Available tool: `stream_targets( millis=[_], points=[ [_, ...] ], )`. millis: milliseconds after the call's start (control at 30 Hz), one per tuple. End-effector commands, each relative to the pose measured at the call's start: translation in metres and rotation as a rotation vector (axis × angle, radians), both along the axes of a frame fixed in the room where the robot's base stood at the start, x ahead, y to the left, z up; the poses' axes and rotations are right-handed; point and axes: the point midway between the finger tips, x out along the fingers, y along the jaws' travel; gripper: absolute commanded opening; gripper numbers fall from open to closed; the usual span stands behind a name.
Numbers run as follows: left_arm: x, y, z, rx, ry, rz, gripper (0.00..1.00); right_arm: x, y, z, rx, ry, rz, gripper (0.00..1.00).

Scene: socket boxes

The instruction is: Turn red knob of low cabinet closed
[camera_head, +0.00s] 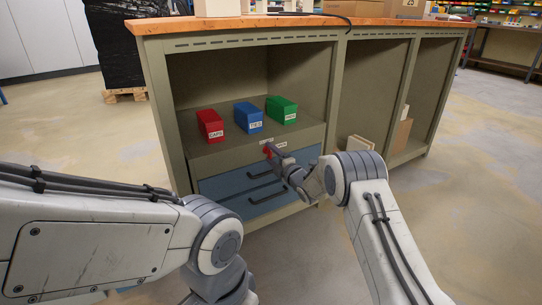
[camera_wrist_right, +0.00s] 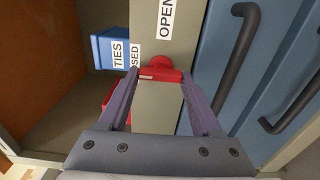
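The low cabinet (camera_head: 345,100) is olive green with an orange top. Its red knob (camera_wrist_right: 160,68) sits on the rail above the blue drawers, and a bit of it shows in the head view (camera_head: 267,150). A white mark is on the knob's near face. An OPEN label (camera_wrist_right: 167,18) and a partly hidden CLOSED label (camera_wrist_right: 135,54) are on the rail. My right gripper (camera_wrist_right: 160,74) has its fingers spread on both sides of the knob, with little or no gap visible; it also shows in the head view (camera_head: 272,153). My left gripper is out of view.
Red (camera_head: 210,125), blue (camera_head: 248,117) and green (camera_head: 281,109) boxes stand on the shelf above the rail. Blue drawers (camera_head: 235,188) with dark handles lie below.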

Motion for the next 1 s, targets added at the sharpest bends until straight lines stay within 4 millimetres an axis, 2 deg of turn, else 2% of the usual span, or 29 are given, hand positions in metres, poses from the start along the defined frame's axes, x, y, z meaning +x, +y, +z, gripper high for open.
stream_targets(
  millis=[33,67,367,500,667,1000],
  points=[
    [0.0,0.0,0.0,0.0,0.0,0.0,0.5,-0.001,0.001,-0.002,-0.003,0.004,0.003,0.84],
    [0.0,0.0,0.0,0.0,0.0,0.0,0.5,-0.001,0.001,-0.002,-0.003,0.003,0.003,0.95],
    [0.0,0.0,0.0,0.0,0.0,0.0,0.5,0.0,0.001,-0.001,0.0,0.002,0.001,0.95],
    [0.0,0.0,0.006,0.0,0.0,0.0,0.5,-0.006,-0.003,0.001,0.0,0.004,0.0,0.95],
    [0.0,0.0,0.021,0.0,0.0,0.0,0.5,-0.026,-0.015,0.004,0.0,0.006,-0.001,0.95],
    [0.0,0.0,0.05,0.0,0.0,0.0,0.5,-0.079,-0.046,0.001,-0.001,0.006,0.0,0.95]
  ],
)
